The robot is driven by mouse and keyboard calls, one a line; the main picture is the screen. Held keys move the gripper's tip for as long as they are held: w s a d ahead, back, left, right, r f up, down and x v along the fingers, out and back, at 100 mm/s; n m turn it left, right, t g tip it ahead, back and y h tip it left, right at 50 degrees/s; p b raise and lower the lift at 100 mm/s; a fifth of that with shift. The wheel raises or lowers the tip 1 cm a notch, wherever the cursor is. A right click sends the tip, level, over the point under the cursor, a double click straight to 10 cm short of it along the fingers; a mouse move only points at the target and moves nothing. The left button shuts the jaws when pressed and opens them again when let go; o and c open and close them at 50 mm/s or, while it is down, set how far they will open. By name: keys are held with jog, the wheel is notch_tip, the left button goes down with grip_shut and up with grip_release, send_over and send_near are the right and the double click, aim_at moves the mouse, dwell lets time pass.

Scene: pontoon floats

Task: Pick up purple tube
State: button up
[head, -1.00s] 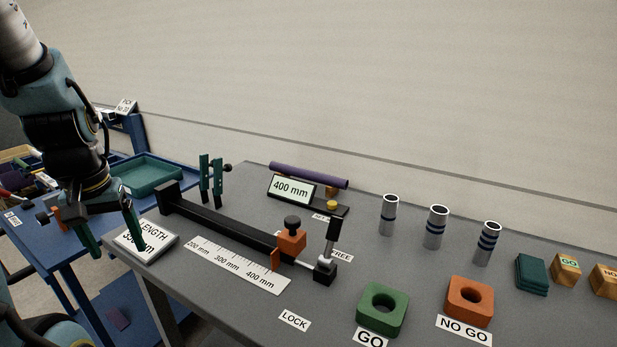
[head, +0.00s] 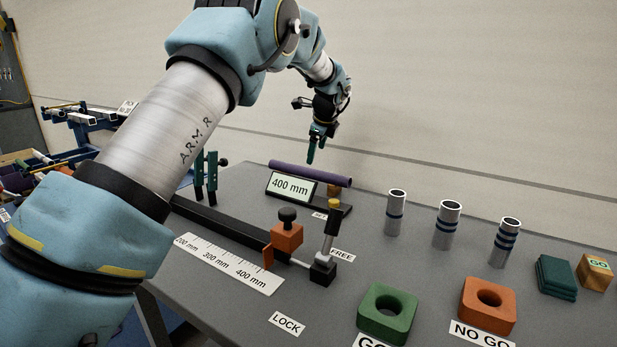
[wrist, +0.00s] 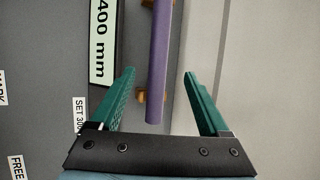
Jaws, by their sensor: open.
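The purple tube (head: 310,174) lies level behind the 400 mm display at the back of the grey bench, on small orange-brown supports. In the wrist view the purple tube (wrist: 158,62) runs up and down the picture, its near end between the lines of my two fingers. My gripper (head: 314,150) is above the tube in the head view, with its green fingers pointing down. In the wrist view my gripper (wrist: 158,85) is open and empty, one finger on each side of the tube, not touching it. The exact height above the tube is hard to tell.
The 400 mm display (head: 290,187) stands right in front of the tube. The wall rises close behind it. A yellow-topped post (head: 331,230), an orange clamp block (head: 287,238) and several metal cylinders (head: 448,224) stand nearby. Green uprights (head: 206,175) stand at the left.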

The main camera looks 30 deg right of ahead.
aim_at(311, 170)
jog(key=shift+p+x, duration=2)
jog(key=shift+x, duration=3.2)
jog(key=shift+w+a, duration=0.1)
jog(key=shift+a, duration=0.1)
grip_shut()
jog(key=shift+r, duration=0.1)
